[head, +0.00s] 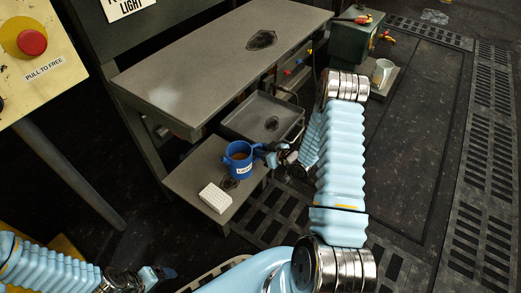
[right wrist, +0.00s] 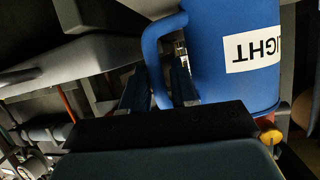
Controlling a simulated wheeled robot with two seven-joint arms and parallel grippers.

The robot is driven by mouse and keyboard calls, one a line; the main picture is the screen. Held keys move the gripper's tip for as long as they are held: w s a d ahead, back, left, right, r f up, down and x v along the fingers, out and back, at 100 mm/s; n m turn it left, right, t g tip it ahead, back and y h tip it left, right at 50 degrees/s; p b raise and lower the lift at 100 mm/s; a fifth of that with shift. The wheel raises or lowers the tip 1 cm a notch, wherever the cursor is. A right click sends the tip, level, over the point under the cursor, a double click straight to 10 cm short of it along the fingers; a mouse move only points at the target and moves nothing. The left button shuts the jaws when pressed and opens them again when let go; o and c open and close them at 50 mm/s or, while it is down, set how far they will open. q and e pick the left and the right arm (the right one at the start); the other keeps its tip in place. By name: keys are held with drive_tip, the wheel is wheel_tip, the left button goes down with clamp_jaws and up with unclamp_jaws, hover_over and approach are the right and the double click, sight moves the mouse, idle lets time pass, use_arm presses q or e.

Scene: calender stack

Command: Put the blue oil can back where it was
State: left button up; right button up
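The blue oil can (head: 239,160), mug-shaped with a handle and a white label, stands upright at the low grey shelf (head: 193,178). I cannot tell whether its base touches the shelf. My right gripper (head: 268,154) is at the can's right side. In the right wrist view the can (right wrist: 235,40) fills the upper right, and the fingers of my right gripper (right wrist: 160,88) lie on both sides of its handle, closed against it. My left gripper (head: 160,272) is at the lower left, away from the can; its finger gap is unclear.
A white block (head: 215,198) lies on the shelf in front of the can. A dark mark (head: 229,183) shows by the can's base. A grey tray (head: 250,128) is behind it, and a large tabletop (head: 200,75) overhangs. A pale mug (head: 381,73) stands farther back.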

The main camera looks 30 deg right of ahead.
drive_tip(key=shift+o, duration=1.2)
drive_tip(key=shift+s+r, duration=0.1)
drive_tip(key=p+v, duration=0.1)
drive_tip(key=v, duration=1)
drive_tip(key=shift+s+r+p, duration=0.25)
drive_tip(key=shift+s+p, duration=0.05)
drive_tip(key=shift+d, duration=0.1)
